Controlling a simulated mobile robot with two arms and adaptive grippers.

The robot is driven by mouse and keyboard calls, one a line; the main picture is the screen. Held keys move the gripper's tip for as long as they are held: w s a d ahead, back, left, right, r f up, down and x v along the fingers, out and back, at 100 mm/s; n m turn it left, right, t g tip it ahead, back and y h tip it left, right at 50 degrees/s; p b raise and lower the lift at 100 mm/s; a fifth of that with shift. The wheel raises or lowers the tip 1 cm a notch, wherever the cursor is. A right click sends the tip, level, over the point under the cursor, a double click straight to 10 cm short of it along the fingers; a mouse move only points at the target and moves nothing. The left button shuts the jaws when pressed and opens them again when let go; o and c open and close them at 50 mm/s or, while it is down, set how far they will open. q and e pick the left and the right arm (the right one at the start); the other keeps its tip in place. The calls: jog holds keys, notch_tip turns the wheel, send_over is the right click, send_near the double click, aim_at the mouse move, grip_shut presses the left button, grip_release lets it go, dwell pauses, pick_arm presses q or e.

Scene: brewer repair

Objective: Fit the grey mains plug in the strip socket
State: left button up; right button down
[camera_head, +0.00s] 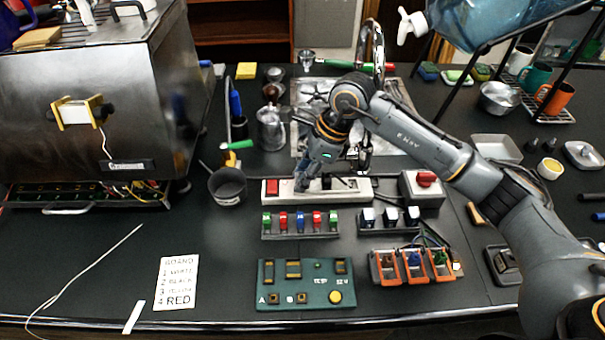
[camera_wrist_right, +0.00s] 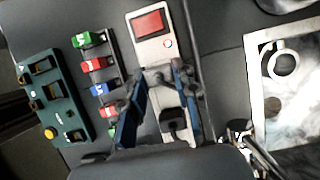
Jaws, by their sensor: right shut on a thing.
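The white power strip (camera_head: 350,194) lies across the middle of the bench, with a red switch at its left end. It also shows in the wrist view (camera_wrist_right: 153,48). My right gripper (camera_head: 302,184) points down over the strip's left half. In the wrist view its blue fingers (camera_wrist_right: 160,74) are shut on a small grey thing, which appears to be the grey mains plug (camera_wrist_right: 158,79). Whether its pins are in a socket is hidden. A dark plug (camera_wrist_right: 174,123) sits further along the strip. My left gripper is not in view.
Coloured connectors (camera_head: 299,224) stand in a row just in front of the strip, with a green board (camera_head: 306,285) nearer the edge. A grey box with a red knob (camera_head: 420,188) is at its right. A dark pot (camera_head: 228,186) and a steel brewer (camera_head: 95,95) are left.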

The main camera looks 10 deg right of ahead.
jog(key=shift+b, duration=0.35)
dwell(0.4)
jog(key=c, duration=0.9)
grip_release()
jog(key=shift+c, duration=0.2)
jog(key=v, duration=1.2)
